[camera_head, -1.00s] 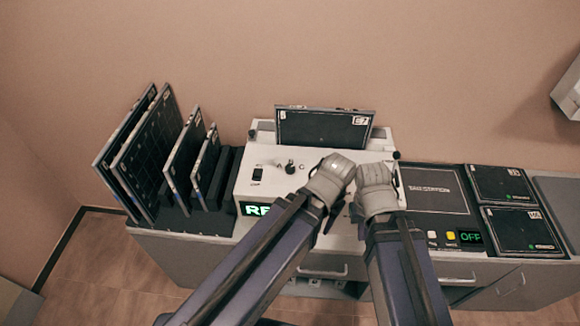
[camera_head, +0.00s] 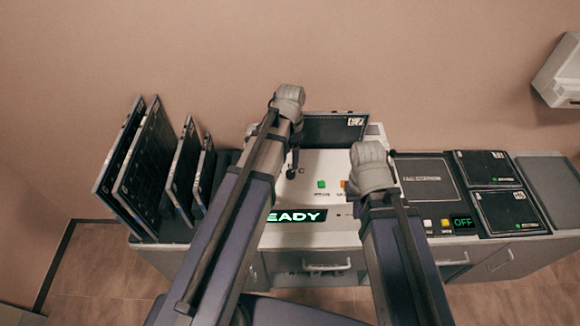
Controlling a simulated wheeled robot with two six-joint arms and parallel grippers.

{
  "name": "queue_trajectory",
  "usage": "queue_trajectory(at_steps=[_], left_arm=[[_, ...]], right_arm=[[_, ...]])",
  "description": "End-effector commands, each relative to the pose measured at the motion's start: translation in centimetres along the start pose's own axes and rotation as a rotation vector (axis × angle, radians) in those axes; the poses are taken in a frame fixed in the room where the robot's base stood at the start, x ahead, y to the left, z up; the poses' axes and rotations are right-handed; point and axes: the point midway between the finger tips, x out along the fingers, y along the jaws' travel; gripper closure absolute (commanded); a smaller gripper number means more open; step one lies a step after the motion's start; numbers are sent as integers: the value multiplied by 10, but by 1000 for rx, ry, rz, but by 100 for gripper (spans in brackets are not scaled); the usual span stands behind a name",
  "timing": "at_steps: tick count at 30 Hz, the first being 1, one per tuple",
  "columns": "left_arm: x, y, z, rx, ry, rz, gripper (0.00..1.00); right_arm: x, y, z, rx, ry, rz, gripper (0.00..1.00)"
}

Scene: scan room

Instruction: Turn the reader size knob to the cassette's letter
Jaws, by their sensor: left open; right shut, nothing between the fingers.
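The white reader (camera_head: 325,163) stands on the counter, with a dark cassette (camera_head: 335,130) upright at its back. The cassette's right corner label shows, too small to read surely; its left corner is hidden by my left arm. A small dark shape beside that arm looks like the size knob (camera_head: 291,173); its pointer and letters cannot be read. My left gripper (camera_head: 289,97) is in front of the cassette's upper left in the picture, its fingers mostly hidden. My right gripper (camera_head: 371,163) is over the reader's right side, shut and empty. Neither visibly touches the knob.
The reader has a lit READY display (camera_head: 296,216), a green button (camera_head: 321,184) and an orange button (camera_head: 344,185). Several dark cassettes stand in a rack (camera_head: 172,228) at left. A dark station panel (camera_head: 424,183) and two flat cassettes (camera_head: 487,168) lie at right.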

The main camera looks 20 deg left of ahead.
Motion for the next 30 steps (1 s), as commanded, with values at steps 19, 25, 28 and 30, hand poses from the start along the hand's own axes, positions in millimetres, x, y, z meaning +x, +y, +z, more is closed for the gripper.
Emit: queue_trajectory(at_steps=[19,25,28,30], left_arm=[[67,0,0,-2,0,0,28],[78,0,0,-2,0,0,28],[78,0,0,-2,0,0,28],[77,0,0,-2,0,0,28]], right_arm=[[67,-6,-4,-5,0,1,100],[78,-7,-5,-4,0,1,100],[78,-7,-5,-4,0,1,100],[77,-7,-4,-4,0,1,100]])
